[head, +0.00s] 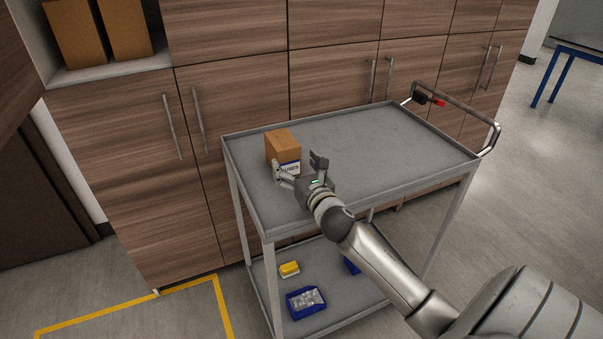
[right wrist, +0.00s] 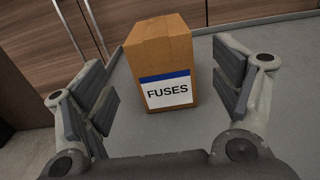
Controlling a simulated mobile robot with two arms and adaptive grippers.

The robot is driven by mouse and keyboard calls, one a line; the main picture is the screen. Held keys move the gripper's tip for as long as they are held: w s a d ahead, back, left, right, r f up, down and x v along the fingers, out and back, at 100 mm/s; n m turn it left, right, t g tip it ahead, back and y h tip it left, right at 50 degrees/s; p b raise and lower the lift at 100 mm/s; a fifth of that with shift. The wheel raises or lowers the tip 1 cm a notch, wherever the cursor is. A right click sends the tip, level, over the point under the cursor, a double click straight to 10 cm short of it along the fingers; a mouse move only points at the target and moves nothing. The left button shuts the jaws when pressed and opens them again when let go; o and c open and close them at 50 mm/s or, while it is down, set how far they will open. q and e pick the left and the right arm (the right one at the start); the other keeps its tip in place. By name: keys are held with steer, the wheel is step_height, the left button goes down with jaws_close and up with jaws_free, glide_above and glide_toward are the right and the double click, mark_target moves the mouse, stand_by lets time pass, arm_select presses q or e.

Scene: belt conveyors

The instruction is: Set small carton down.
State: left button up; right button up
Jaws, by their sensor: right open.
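The small carton (head: 282,147) is brown with a white and blue label reading "FUSES". It stands upright on the grey top shelf of the cart (head: 370,142), near its left end. In the right wrist view the carton (right wrist: 160,62) stands between and beyond my open fingers, with a gap on both sides. My right gripper (head: 302,163) is open and empty, just in front of the carton in the head view; the fingers also show in the right wrist view (right wrist: 168,105). My left gripper is not in view.
The cart has a raised rim and a handle (head: 464,103) at the right. Its lower shelf holds a blue bin (head: 306,302) and a yellow item (head: 289,269). Wooden cabinets (head: 235,100) stand close behind. The top shelf's right side is clear.

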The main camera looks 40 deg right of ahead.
steer(key=shift+v, duration=1.9)
